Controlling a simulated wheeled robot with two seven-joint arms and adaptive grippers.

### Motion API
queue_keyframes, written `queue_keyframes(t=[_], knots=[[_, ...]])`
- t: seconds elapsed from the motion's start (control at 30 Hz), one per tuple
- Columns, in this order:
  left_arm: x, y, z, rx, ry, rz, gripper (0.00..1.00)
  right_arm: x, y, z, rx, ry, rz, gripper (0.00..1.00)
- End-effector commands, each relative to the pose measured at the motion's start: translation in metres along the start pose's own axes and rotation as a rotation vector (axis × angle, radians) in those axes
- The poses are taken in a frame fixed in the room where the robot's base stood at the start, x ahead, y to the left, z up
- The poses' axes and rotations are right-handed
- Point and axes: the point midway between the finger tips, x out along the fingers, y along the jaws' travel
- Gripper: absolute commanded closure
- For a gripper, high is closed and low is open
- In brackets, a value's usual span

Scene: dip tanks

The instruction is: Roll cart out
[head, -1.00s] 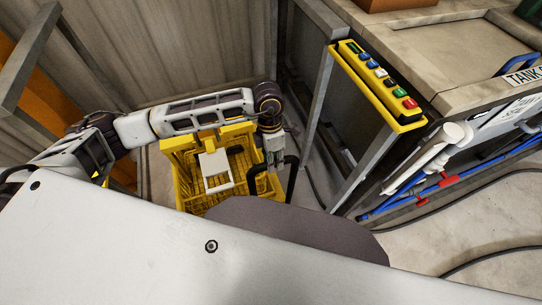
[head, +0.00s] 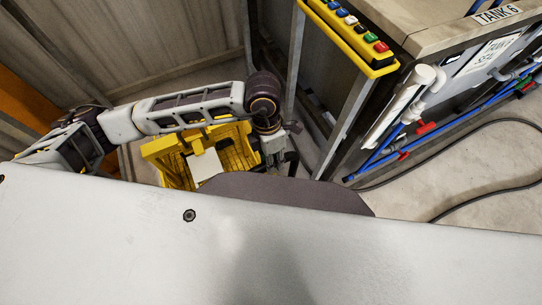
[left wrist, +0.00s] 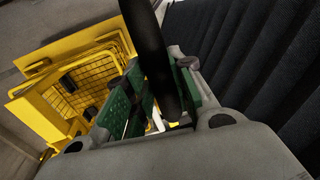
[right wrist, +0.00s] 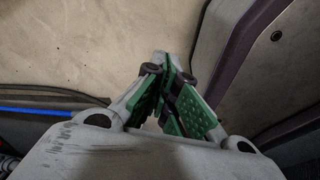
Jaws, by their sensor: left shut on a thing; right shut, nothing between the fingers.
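The yellow cart (head: 235,158), with a basket-like grid body, stands on the floor beyond my base in the head view, partly hidden by my left arm and body. A pale flat panel (head: 205,165) shows on it. Its black handle bar (left wrist: 152,50) runs between the green-padded fingers of my left gripper (left wrist: 155,105) in the left wrist view. My left gripper is shut on that handle; in the head view it shows at the cart's right side (head: 278,150). My right gripper (right wrist: 168,95) is shut and empty over bare floor, and is out of the head view.
A tank bench (head: 425,25) with a yellow button box (head: 350,40) and metal frame stands right of the cart. A black cable (head: 460,175) lies on the open floor at right. A corrugated wall (head: 130,40) is behind.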

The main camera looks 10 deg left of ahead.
Motion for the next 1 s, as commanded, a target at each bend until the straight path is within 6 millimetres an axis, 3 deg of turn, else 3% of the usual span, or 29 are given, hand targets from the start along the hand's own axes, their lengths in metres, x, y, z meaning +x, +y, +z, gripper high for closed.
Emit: queue_keyframes(t=[0.17,0.2,0.33,0.57,0.77,1.0], knots=[[-0.003,0.001,0.002,-0.001,-0.007,0.003,1.00,0.000,-0.010,0.005,0.004,-0.006,-0.011,1.00],[-0.003,0.001,0.002,-0.001,-0.007,0.003,0.72,0.000,-0.011,0.006,0.003,-0.007,-0.011,1.00],[-0.002,0.001,0.001,-0.001,-0.006,0.002,0.55,-0.001,-0.010,0.012,0.002,-0.012,-0.011,1.00],[-0.001,0.001,0.001,-0.001,-0.004,0.001,0.54,-0.001,-0.002,0.018,-0.002,-0.018,-0.002,1.00],[-0.003,0.001,0.001,-0.001,-0.004,0.001,0.54,0.000,0.004,0.007,-0.002,-0.006,0.004,1.00],[-0.019,0.001,0.001,-0.001,-0.004,0.002,0.54,0.000,0.001,0.008,-0.002,-0.008,0.001,1.00]])
